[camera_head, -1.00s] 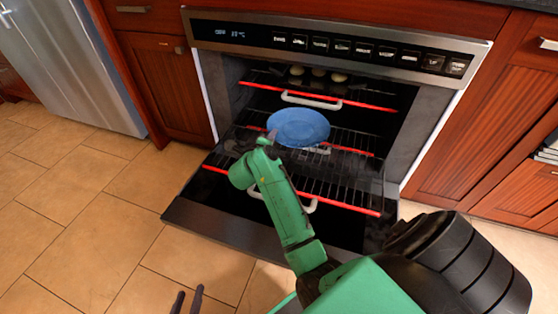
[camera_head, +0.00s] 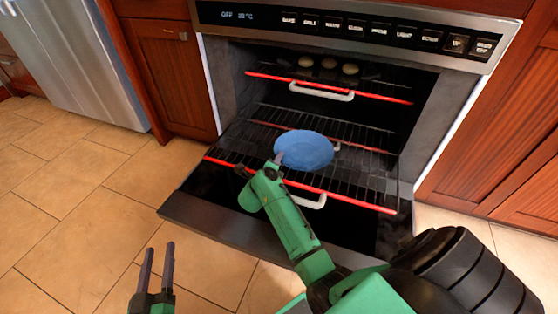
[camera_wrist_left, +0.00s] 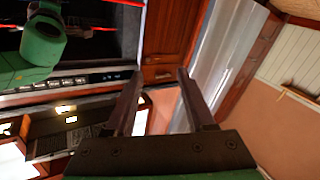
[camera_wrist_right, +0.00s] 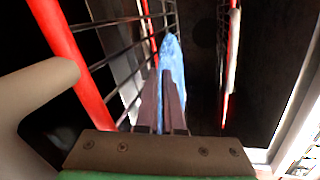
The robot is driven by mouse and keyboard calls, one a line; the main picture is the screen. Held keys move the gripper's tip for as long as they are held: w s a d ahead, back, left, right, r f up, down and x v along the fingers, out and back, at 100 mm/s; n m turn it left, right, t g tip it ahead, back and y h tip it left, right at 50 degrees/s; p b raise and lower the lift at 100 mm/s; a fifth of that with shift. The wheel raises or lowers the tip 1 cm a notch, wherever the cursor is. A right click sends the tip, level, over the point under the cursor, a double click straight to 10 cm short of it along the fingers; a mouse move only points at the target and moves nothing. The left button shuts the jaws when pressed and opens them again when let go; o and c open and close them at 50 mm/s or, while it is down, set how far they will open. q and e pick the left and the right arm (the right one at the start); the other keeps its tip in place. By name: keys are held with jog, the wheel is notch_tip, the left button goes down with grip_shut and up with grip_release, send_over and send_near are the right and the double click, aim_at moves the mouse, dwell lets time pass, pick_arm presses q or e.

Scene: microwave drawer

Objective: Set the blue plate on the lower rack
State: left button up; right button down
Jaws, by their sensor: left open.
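The blue plate (camera_head: 304,150) is over the pulled-out lower rack (camera_head: 350,186) of the open oven. I cannot tell whether it touches the rack bars. My right gripper (camera_head: 278,158) is shut on the plate's near left edge. In the right wrist view the plate (camera_wrist_right: 175,68) shows nearly edge-on at my right fingertips (camera_wrist_right: 158,82), beside the rack wires. My left gripper (camera_head: 159,247) is open and empty above the floor, left of the oven door; its fingers (camera_wrist_left: 160,75) stand apart in the left wrist view.
The upper rack (camera_head: 372,97), with a red front bar and white handle, sits above the plate; several small round items (camera_head: 328,64) lie deeper in. The open oven door (camera_head: 225,222) lies below the lower rack. A fridge (camera_head: 85,65) stands left. Floor in front is clear.

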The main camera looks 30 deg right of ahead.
jog(key=c, duration=1.3)
grip_release()
